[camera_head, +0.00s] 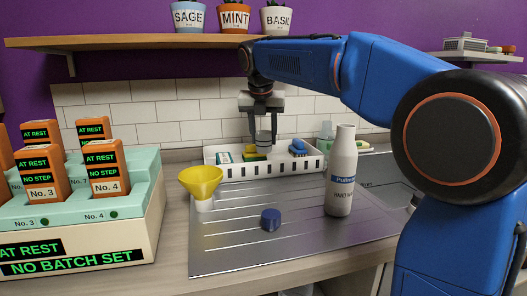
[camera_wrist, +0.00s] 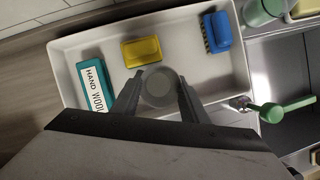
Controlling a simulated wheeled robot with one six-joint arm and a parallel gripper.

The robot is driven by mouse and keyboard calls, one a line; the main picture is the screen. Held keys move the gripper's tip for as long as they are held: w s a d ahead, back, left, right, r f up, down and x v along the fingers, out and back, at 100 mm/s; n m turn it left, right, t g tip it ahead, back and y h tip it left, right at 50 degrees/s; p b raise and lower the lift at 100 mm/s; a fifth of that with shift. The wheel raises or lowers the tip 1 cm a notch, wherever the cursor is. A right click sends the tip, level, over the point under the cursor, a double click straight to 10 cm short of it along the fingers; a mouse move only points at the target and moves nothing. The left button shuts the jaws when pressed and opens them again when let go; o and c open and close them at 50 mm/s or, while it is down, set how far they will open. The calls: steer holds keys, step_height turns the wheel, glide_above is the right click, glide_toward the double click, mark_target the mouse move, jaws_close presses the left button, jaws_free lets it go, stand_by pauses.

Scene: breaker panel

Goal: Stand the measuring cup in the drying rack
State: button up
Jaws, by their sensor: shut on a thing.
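My gripper (camera_head: 263,124) is shut on a small grey, round cup (camera_head: 265,141), which looks like the measuring cup. In the wrist view the cup (camera_wrist: 159,88) sits between the two fingers of my gripper (camera_wrist: 156,92), seen end-on. It is over the white slotted tray (camera_head: 285,170), which may be the drying rack. In the wrist view the tray (camera_wrist: 73,47) lies behind the cup, with a yellow sponge (camera_wrist: 141,52), a teal packet (camera_wrist: 94,84) and a blue brush (camera_wrist: 218,32) in it. Whether the cup touches the tray floor I cannot tell.
A panel of orange breakers (camera_head: 42,172) is at left. A shelf (camera_head: 140,42) with pots hangs above. A sink lies right of the tray.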

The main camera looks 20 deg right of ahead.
mark_target(264, 151)
steer(key=shift+f, duration=2.2)
steer(key=shift+w+f, duration=0.2)
steer(key=shift+f, duration=0.2)
steer(key=o, duration=1.2)
steer(key=shift+f, duration=0.15)
steer(key=shift+c, duration=0.2)
steer(key=v, duration=1.2)
steer(key=shift+s, duration=0.1)
